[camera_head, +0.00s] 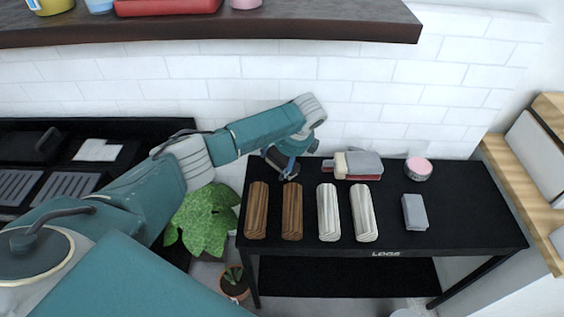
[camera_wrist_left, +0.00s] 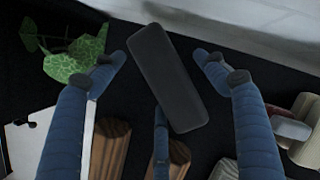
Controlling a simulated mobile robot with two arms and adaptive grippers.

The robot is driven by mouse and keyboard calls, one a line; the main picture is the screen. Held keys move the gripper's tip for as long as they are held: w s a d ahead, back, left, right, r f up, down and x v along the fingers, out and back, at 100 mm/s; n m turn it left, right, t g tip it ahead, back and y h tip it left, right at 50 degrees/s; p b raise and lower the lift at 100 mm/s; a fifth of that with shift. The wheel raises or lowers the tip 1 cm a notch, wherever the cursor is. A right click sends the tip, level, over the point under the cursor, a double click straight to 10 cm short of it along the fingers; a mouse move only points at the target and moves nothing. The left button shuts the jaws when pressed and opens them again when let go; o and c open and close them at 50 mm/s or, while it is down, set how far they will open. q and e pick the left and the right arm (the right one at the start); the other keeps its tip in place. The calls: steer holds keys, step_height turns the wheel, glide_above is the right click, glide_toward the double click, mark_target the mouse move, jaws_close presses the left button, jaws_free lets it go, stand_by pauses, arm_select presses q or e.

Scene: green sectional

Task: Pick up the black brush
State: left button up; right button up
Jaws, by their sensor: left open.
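The black brush (camera_wrist_left: 168,75) shows in the left wrist view as a long dark block lying at a slant on the black table (camera_head: 453,200). My left gripper (camera_head: 287,163) is over the back left of this table, behind the brown logs. In the left wrist view its blue fingers are spread open on both sides of the brush, with visible gaps. Another blue finger part shows at the brush's near end; I cannot tell whether it touches. In the head view the gripper mostly hides the brush. My right gripper is not in view.
Brown logs (camera_head: 257,210) and pale logs (camera_head: 329,212) lie in front of the gripper. To the right are a grey-and-red item (camera_head: 360,165), a pink-topped jar (camera_head: 418,168) and a grey block (camera_head: 414,212). A leafy plant (camera_head: 203,220) stands left; a shelf (camera_head: 300,20) overhangs behind.

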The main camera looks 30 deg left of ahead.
arm_select(q)
steer(key=shift+f, duration=0.15)
steer(key=c, duration=1.3)
